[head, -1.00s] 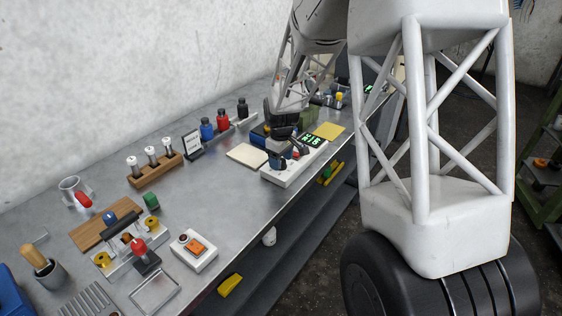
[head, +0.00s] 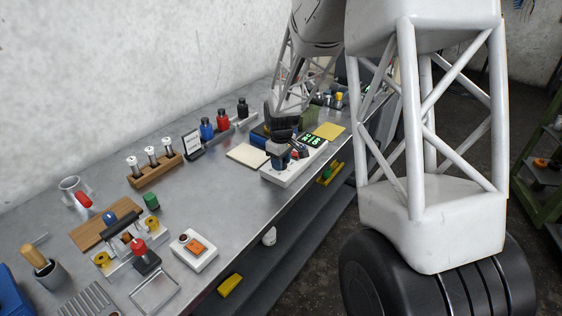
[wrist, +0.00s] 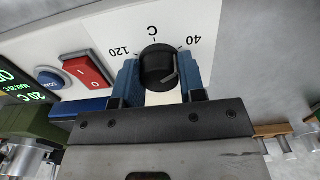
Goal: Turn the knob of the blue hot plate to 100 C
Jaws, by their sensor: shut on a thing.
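A black round knob (wrist: 157,66) stands on a white panel (wrist: 112,33) in the wrist view. The panel is marked C, 120 and 40. A pale line on the knob points to the lower right of the picture. My gripper (wrist: 160,72) has its blue fingers on both sides of the knob, shut on it. In the head view my gripper (head: 287,152) is over a white unit (head: 283,178) with a green-lit display (head: 311,140); it hides the knob there. A blue body (head: 262,137) shows beside the unit.
In the wrist view a red switch (wrist: 88,71) and a blue button (wrist: 49,77) lie left of the knob. A pale pad (head: 248,156) and a sign (head: 192,145) stand nearby on the bench. Bare bench lies between.

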